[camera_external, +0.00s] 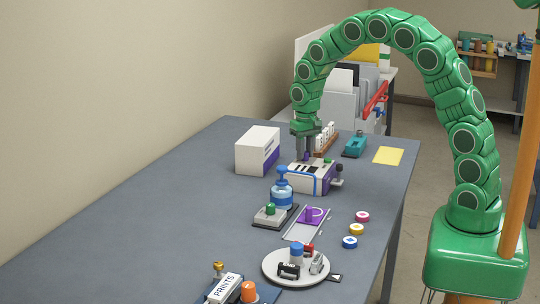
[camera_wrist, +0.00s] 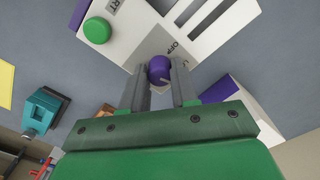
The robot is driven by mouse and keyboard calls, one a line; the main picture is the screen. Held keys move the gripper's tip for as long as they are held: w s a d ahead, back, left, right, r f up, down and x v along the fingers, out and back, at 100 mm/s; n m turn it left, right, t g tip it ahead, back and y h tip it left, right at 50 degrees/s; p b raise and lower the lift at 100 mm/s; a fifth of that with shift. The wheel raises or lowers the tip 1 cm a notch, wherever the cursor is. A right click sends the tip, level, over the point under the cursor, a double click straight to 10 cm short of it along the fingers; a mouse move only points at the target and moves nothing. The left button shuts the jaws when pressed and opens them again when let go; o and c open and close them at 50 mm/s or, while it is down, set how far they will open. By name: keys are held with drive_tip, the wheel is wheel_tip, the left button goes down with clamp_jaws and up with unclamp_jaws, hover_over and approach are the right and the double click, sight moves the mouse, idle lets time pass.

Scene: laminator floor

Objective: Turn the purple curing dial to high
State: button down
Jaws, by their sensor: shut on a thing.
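The purple curing dial (camera_wrist: 159,68) is a small round knob on the top panel of a white and purple machine (camera_external: 312,178). In the wrist view, the dial sits between the two grey fingers of my gripper (camera_wrist: 160,84), which are shut on it. In the external view my gripper (camera_external: 306,155) points straight down at the machine's top, and the dial is mostly hidden there.
A green button (camera_wrist: 97,30) and slots are on the same panel. A white and purple box (camera_external: 257,150) stands to the left of the machine, a teal tool (camera_external: 355,145) behind it to the right. The table's left part is clear.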

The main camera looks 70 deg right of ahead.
sight(306, 152)
drive_tip(key=m, duration=0.6)
drive_tip(key=shift+m, duration=0.3)
idle(0.5)
drive_tip(key=c, duration=0.9)
unclamp_jaws()
drive_tip(key=shift+o, duration=0.2)
wheel_tip(306, 152, up, 7)
drive_tip(key=shift+f, duration=0.1)
drive_tip(key=shift+r, duration=0.45)
drive_tip(key=shift+s+r, duration=0.1)
